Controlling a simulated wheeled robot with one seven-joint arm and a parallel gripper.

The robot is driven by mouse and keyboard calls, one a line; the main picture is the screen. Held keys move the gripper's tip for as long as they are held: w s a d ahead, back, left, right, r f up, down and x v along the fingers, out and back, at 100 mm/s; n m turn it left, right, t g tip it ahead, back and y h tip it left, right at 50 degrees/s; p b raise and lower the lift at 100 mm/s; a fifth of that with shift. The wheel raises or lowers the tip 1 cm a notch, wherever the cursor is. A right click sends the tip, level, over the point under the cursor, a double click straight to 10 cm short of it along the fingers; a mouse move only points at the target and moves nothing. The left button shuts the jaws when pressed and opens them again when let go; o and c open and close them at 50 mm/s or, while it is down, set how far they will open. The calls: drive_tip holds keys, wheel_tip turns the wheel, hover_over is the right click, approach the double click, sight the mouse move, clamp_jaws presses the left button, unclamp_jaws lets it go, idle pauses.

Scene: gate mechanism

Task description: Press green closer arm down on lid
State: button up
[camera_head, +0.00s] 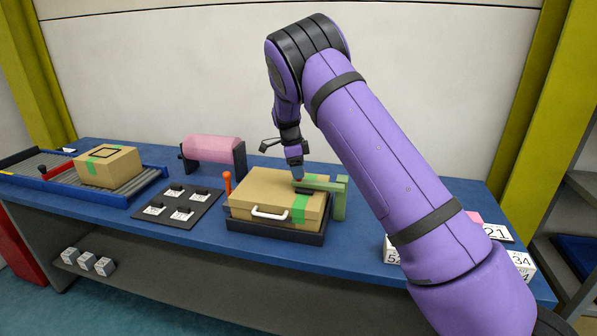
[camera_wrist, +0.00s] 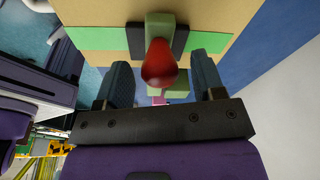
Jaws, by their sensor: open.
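The tan box (camera_head: 270,192) sits in a dark tray in the middle of the bench, with its lid down and a white handle on the front. The green closer arm (camera_head: 320,186) reaches from a green post at the right over the lid; I cannot tell whether it touches. My gripper (camera_head: 297,174) points down just over the arm's free end. In the wrist view, my gripper (camera_wrist: 162,80) is open, its dark fingers on either side of a red knob (camera_wrist: 158,65). Behind the knob show the green arm end (camera_wrist: 160,26) and green tape on the box.
A black pad (camera_head: 178,205) with several small parts, a pink roller (camera_head: 212,150) and a conveyor with a carton (camera_head: 108,166) lie further left. Numbered white blocks (camera_head: 522,264) stand at right, partly behind my arm.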

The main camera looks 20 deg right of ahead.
wheel_tip(320, 180, up, 9)
drive_tip(key=a, duration=0.1)
drive_tip(key=shift+w+a+r, duration=0.2)
drive_tip(key=shift+w+a, duration=0.15)
drive_tip(key=shift+r, duration=0.1)
drive_tip(key=s+d+r+n+t+y, duration=0.15)
drive_tip(key=s+r+n, duration=0.35)
drive_tip(key=s+r, duration=0.55)
drive_tip(key=s+d+r+n+t+y, duration=0.1)
drive_tip(key=s+d+r+n+y, duration=0.15)
drive_tip(key=s+r+n, duration=0.75)
drive_tip(key=s+a+f+n+t+h, duration=0.1)
drive_tip(key=s+f+n, duration=0.1)
drive_tip(key=s, duration=1.3)
drive_tip(key=s+f+n+t+h, duration=0.1)
drive_tip(key=s+n, duration=0.3)
drive_tip(key=s, duration=1.1)
drive_tip(key=shift+s+a+f+n+t, duration=0.15)
drive_tip(key=shift+a+f+n+t, duration=0.25)
drive_tip(key=shift+f+t, duration=0.4)
